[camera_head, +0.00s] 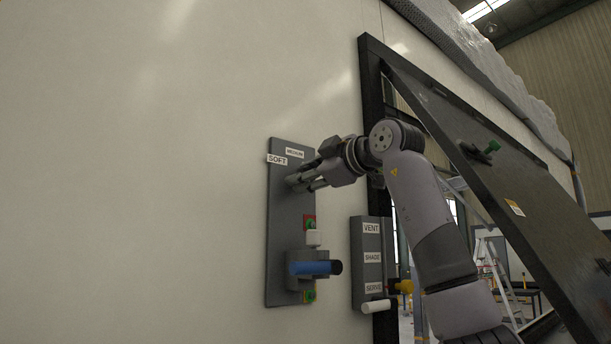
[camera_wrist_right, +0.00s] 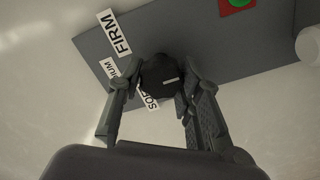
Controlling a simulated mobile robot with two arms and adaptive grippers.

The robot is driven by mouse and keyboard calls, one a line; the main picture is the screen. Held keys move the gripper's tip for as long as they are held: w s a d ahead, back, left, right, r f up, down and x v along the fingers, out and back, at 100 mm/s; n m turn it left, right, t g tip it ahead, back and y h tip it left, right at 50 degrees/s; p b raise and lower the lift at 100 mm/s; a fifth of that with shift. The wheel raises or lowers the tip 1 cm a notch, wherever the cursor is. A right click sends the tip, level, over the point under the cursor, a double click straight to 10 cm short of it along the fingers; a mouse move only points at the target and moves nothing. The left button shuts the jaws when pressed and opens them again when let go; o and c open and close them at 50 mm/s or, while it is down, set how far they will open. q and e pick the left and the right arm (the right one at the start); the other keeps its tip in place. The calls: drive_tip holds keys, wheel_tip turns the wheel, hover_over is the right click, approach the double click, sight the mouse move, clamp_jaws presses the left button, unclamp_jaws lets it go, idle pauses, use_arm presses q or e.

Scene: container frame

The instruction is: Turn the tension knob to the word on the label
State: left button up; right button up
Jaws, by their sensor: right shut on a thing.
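The grey panel (camera_head: 280,215) on the pale wall has SOFT (camera_head: 277,159) and MEDIUM (camera_head: 295,152) labels near its top. In the right wrist view, a dark round knob (camera_wrist_right: 160,72) with a short white mark sits between the fingers of my right gripper (camera_wrist_right: 158,90). The fingers are shut on it from both sides. The FIRM label (camera_wrist_right: 114,34) is clear there; MEDIUM and SOFT are partly covered by fingers and knob. In the head view my right gripper (camera_head: 299,184) is at the panel's upper part and hides the knob. My left gripper is out of view.
To the right stands a narrower panel labelled VENT (camera_head: 371,228), SHADE and SERVE. A dark slanted flap (camera_head: 470,150) stands beyond my right arm.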

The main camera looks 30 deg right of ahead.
drive_tip(key=shift+f, duration=0.1)
drive_tip(key=o, duration=1.2)
drive_tip(key=shift+c, duration=0.2)
drive_tip(key=shift+s, duration=0.15)
drive_tip(key=s, duration=1.1)
drive_tip(key=shift+s+d, duration=0.3)
drive_tip(key=shift+d, duration=0.15)
